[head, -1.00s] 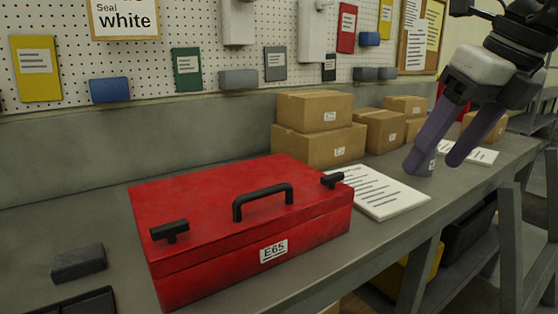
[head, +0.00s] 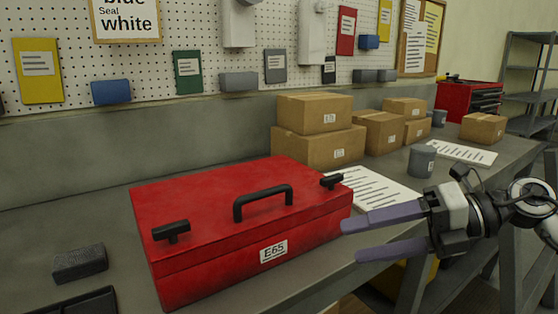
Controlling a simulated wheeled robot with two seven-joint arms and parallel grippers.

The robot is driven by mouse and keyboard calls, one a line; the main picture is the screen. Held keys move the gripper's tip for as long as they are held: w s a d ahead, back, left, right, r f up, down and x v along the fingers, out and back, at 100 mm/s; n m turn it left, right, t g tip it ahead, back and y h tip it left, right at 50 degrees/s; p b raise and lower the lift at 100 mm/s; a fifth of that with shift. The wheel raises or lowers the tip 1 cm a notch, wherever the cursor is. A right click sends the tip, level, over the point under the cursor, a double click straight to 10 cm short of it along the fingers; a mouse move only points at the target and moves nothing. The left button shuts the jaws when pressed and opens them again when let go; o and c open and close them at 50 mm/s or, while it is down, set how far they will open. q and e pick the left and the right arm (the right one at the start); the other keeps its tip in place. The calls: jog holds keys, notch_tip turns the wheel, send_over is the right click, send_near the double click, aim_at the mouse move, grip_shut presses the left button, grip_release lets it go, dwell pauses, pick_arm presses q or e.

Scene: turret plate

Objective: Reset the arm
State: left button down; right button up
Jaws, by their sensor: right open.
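My right gripper (head: 350,240) is open and empty, with two purple fingers pointing left. It is in front of the bench's front edge, near the right end of a red toolbox (head: 190,276) labelled E65. No contact with the toolbox can be made out. The toolbox is closed, with a black handle (head: 263,200) and two black latches on its lid. My right arm comes in from the right. My left gripper is not in view.
The grey bench (head: 330,262) holds cardboard boxes (head: 318,146), a grey cup (head: 421,160), paper sheets (head: 376,194) and a dark block (head: 80,263). A red drawer cabinet (head: 467,101) stands at the far right. A pegboard (head: 190,25) covers the wall behind.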

jog(key=d+f+m+t+h, duration=0.2)
jog(key=d+f+m+t, duration=0.25)
jog(key=f+m, duration=0.5)
jog(key=d+f+m+t+h, duration=0.2)
jog(key=d+f+m+t, duration=0.3)
jog(key=f+m, duration=0.5)
jog(key=s+d+f+m+g+h, duration=0.2)
jog(key=s+d+f+m+h, duration=0.3)
jog(key=s+f, duration=0.55)
jog(key=s+d+f+m+g+h, duration=0.25)
jog(key=s+d+f, duration=0.55)
jog(key=f, duration=0.4)
jog(key=s+a+m, duration=0.1)
jog(key=a+m, duration=0.3)
jog(key=a, duration=0.6)
jog(key=s+a+f+m, duration=0.1)
jog(key=a+m, duration=0.3)
jog(key=a, duration=0.7)
jog(key=shift+s+a+f+m+t+y, duration=0.2)
jog(key=shift+s+a+m+t+y, duration=0.15)
jog(key=shift+s, duration=0.4)
